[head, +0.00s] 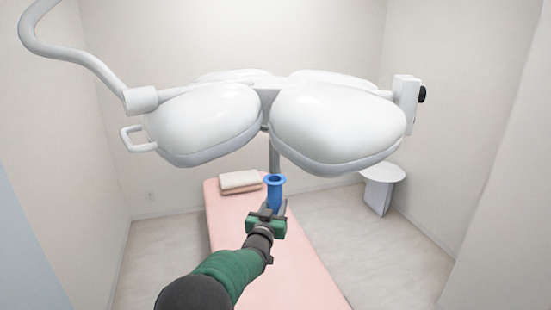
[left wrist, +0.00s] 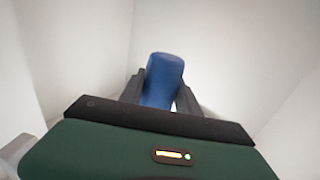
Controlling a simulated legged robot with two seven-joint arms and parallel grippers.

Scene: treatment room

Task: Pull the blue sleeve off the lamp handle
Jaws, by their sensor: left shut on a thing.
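The blue sleeve (head: 274,190) is upright, with its wide rim at the top, below the lamp. It also shows in the left wrist view (left wrist: 163,80), between the two dark fingers. My left gripper (head: 272,211) is shut on the sleeve's lower part, which its jaws partly hide. The grey lamp handle (head: 274,155) hangs from the middle of the white surgical lamp (head: 335,120). Its lower end lines up with the sleeve's rim in the head view; I cannot tell whether any of it is inside the sleeve. My right gripper is not in view.
A pink treatment bed (head: 228,215) stands below, with folded towels (head: 240,181) at its far end. A small white round table (head: 383,174) is at the right. The lamp's big heads hang close above my left gripper. Floor shows on both sides of the bed.

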